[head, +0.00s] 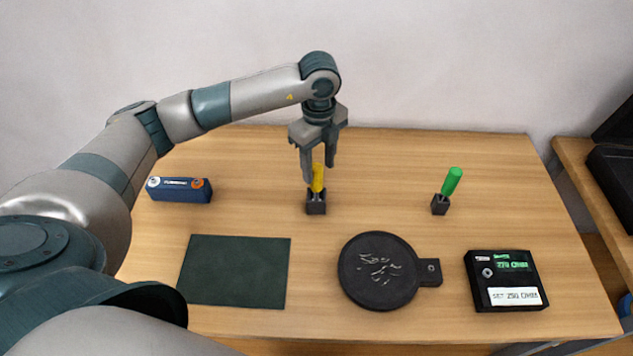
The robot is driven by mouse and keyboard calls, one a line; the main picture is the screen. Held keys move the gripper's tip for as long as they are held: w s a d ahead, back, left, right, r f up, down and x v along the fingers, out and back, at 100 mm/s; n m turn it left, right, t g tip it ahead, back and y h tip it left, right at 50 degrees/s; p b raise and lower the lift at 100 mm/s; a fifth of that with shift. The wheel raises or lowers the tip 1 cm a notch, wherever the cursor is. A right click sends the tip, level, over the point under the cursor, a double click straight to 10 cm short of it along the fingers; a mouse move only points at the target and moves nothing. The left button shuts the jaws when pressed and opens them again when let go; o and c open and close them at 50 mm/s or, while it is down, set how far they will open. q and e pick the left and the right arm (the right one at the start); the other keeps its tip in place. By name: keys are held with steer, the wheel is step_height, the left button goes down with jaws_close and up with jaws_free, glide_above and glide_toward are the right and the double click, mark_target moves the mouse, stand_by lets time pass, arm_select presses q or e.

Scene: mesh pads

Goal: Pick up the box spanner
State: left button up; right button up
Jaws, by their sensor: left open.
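A tool with a yellow handle (318,177) stands upright in a small black holder (316,207) near the middle of the table. A tool with a green handle (452,181) leans slightly right in a similar holder (440,206) further right. Their working ends are hidden in the holders, so I cannot tell by shape which is the box spanner. My left gripper (318,172) points down over the yellow handle, open. Its fingers overlap the handle's upper part in the picture; I cannot tell whether they touch it. My right gripper is not in view.
A blue box (180,191) lies at the left. A dark green mat (237,271), a round black plate with a tab (378,271) and a black device with labels (506,281) lie along the front of the table (400,150). Bare wood lies between the holders.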

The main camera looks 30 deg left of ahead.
mark_target(317, 180)
arm_select(q)
steer(key=shift+s+f+p, duration=0.25)
steer(key=shift+f+p, duration=0.25)
steer(key=shift+p, duration=0.1)
steer(key=f, duration=0.1)
steer(key=f+p, duration=0.1)
steer(key=f, duration=0.1)
steer(key=shift+s+p, duration=0.2)
steer(key=shift+p, duration=0.1)
steer(key=shift+w+f, duration=0.1)
steer(key=shift+f, duration=0.35)
jaws_close()
